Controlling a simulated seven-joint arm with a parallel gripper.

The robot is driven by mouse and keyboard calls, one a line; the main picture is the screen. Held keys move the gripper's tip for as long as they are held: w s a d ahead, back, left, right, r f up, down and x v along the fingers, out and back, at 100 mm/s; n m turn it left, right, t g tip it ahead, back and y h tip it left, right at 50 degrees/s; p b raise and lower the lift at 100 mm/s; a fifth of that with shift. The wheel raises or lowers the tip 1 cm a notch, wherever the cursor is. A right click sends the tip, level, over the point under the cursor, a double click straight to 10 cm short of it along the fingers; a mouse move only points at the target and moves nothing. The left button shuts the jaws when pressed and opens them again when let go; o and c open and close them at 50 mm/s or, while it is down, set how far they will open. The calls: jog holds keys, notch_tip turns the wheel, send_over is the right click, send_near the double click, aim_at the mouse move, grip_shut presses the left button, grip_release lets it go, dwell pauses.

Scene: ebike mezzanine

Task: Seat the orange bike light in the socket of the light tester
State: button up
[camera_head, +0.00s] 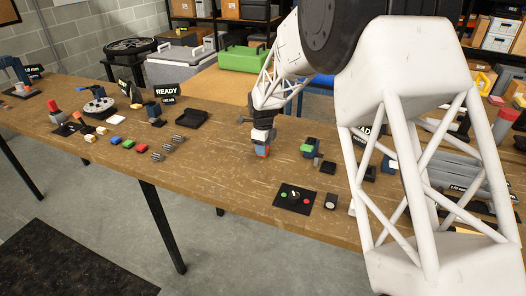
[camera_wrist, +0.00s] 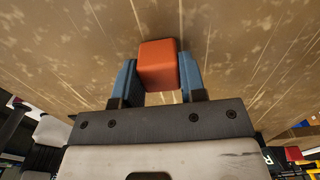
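The orange block, which looks like the bike light (camera_wrist: 157,64), sits between the two blue fingers of my gripper (camera_wrist: 158,75) in the wrist view. The fingers lie along its left and right sides and look closed on it. In the head view my gripper (camera_head: 262,148) points down over the middle of the table, with the orange light (camera_head: 263,153) low between its fingers. I cannot tell whether the light touches the wood. I cannot tell for sure which device is the light tester. The socket is not discernible.
A black panel with coloured buttons (camera_head: 295,198) lies near the front edge. Left on the wooden table (camera_head: 215,150) are a READY sign (camera_head: 167,90), a black tray (camera_head: 191,118) and several small coloured blocks. Wood between these and my gripper is clear. My arm hides part of the right side.

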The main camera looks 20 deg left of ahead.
jog(key=c, duration=0.5)
jog(key=shift+o, duration=0.2)
jog(key=shift+r, duration=0.15)
jog(key=shift+r, duration=1.35)
jog(key=shift+s+d+r, duration=0.1)
jog(key=shift+s+r, duration=0.1)
jog(key=shift+r, duration=0.15)
jog(key=s+d, duration=0.3)
jog(key=s, duration=0.1)
jog(key=s+d+r, duration=0.1)
jog(key=s+d, duration=0.2)
jog(key=s, duration=0.1)
jog(key=s+d, duration=0.2)
jog(key=s, duration=0.3)
jog(key=shift+d+r, duration=0.15)
jog(key=shift+d, duration=0.25)
